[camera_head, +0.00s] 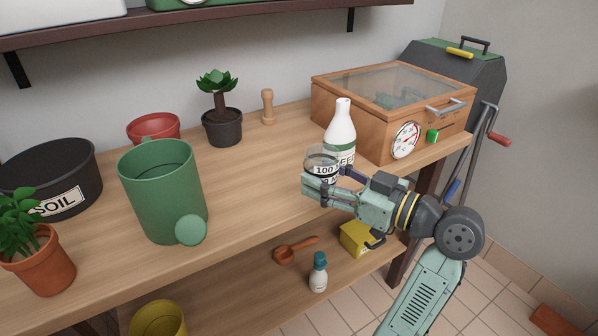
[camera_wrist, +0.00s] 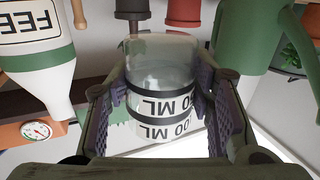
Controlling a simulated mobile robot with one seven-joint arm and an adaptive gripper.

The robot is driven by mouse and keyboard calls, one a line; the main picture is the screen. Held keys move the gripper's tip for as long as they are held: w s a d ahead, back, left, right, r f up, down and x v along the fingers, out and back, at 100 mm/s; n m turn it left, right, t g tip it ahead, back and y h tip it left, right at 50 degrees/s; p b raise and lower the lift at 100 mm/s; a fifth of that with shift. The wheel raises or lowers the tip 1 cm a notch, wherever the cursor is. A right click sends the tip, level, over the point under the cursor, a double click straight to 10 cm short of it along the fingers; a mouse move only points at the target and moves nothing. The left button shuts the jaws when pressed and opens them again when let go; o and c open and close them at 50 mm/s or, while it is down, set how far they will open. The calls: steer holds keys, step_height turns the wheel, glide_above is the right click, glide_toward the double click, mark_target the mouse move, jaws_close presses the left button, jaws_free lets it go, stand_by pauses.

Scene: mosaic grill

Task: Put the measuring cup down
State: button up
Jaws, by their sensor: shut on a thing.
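The measuring cup is a clear cup with black bands and a white "100 ML" label. In the head view the measuring cup (camera_head: 322,160) is at the front right of the wooden table (camera_head: 255,160), just in front of the white feed bottle. In the wrist view the cup (camera_wrist: 162,75) sits between the two fingers, its image upside down. My gripper (camera_head: 325,183) is shut on the cup; its fingers also show in the wrist view (camera_wrist: 165,110). Whether the cup's base touches the table is hidden by the gripper.
The feed bottle (camera_head: 341,130) stands close behind the cup. A wooden box with a gauge (camera_head: 378,120) is at the right. A green watering can (camera_head: 160,190), a potted plant (camera_head: 222,127) and a wooden peg (camera_head: 268,107) stand leftward. The tabletop between can and cup is clear.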

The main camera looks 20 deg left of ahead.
steer(key=p, duration=0.1)
glide_above(300, 187)
steer(key=shift+s+f, duration=0.2)
steer(key=shift+f, duration=0.2)
steer(key=shift+w+f, duration=0.1)
steer(key=shift+f, duration=0.1)
steer(key=shift+f+p, duration=0.6)
steer(key=shift+f, duration=1)
steer(key=shift+f, duration=0.1)
steer(key=shift+f+b, duration=0.15)
steer(key=shift+b, duration=0.15)
steer(key=o, duration=1.4)
steer(key=shift+c, duration=0.2)
